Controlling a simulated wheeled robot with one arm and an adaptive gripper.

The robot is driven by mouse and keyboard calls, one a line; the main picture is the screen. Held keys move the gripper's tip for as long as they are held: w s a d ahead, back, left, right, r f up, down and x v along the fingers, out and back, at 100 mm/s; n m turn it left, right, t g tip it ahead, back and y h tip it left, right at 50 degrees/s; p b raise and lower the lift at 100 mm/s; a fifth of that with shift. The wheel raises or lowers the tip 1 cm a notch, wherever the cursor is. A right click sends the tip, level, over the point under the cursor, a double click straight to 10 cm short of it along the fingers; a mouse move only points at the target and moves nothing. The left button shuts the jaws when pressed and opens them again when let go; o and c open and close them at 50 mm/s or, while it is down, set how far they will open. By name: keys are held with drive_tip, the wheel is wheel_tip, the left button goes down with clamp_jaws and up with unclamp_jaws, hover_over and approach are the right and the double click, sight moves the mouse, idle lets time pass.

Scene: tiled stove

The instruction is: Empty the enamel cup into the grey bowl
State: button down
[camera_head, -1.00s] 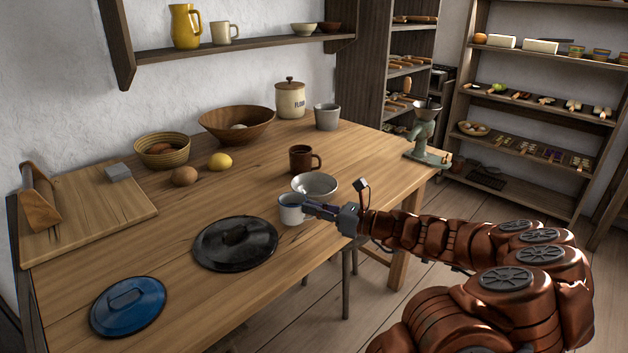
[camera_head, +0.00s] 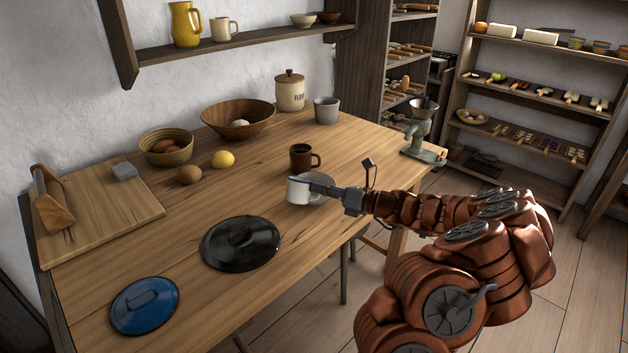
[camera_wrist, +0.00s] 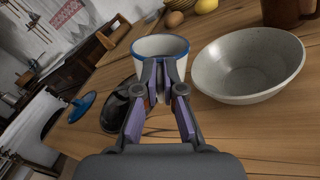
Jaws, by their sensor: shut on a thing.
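The white enamel cup (camera_head: 301,190) with a blue rim is held in my gripper (camera_head: 322,188), over or in front of the grey bowl in the head view. It also shows in the wrist view (camera_wrist: 160,46), between my fingertips (camera_wrist: 167,70), roughly upright. Its contents cannot be made out. The grey bowl (camera_head: 320,182) is partly hidden behind the cup and gripper in the head view. In the wrist view the bowl (camera_wrist: 248,68) stands on the table just right of the cup, and its visible inside looks empty.
A brown mug (camera_head: 301,158) stands just behind the bowl. A black lid (camera_head: 240,246) and a blue lid (camera_head: 145,305) lie toward the front left. A yellow lemon (camera_head: 223,159) and a brown egg-shaped item (camera_head: 188,175) lie further back. A green grinder (camera_head: 421,135) stands at the right edge.

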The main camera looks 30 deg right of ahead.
drive_tip(key=shift+w+d+r, duration=0.1)
drive_tip(key=shift+r, duration=0.15)
drive_tip(key=shift+w+d+r+m+p, duration=0.1)
drive_tip(key=shift+d+r+m+p, duration=0.15)
drive_tip(key=shift+p, duration=0.25)
drive_tip(key=shift+w+d+r+m+p, duration=0.3)
drive_tip(key=shift+d+r+m+p, duration=0.1)
drive_tip(key=shift+r+m+p, duration=0.3)
drive_tip(key=shift+f, duration=0.25)
drive_tip(key=shift+w+d+f+m, duration=0.15)
drive_tip(key=shift+d+f+m, duration=0.2)
drive_tip(key=shift+m, duration=0.4)
drive_tip(key=shift+w+d+r+m+p, duration=0.1)
drive_tip(key=shift+r+m+p, duration=0.1)
drive_tip(key=shift+m+p, duration=0.6)
drive_tip(key=shift+w+d+f+m, duration=0.15)
drive_tip(key=shift+f+m, duration=0.4)
drive_tip(key=shift+m, duration=0.45)
drive_tip(key=shift+d+r+m, duration=0.15)
drive_tip(key=shift+m, duration=0.75)
idle(0.5)
drive_tip(key=shift+w+d+f+m, duration=0.55)
drive_tip(key=shift+d+f+m, duration=0.05)
drive_tip(key=shift+d+m, duration=0.25)
idle(0.6)
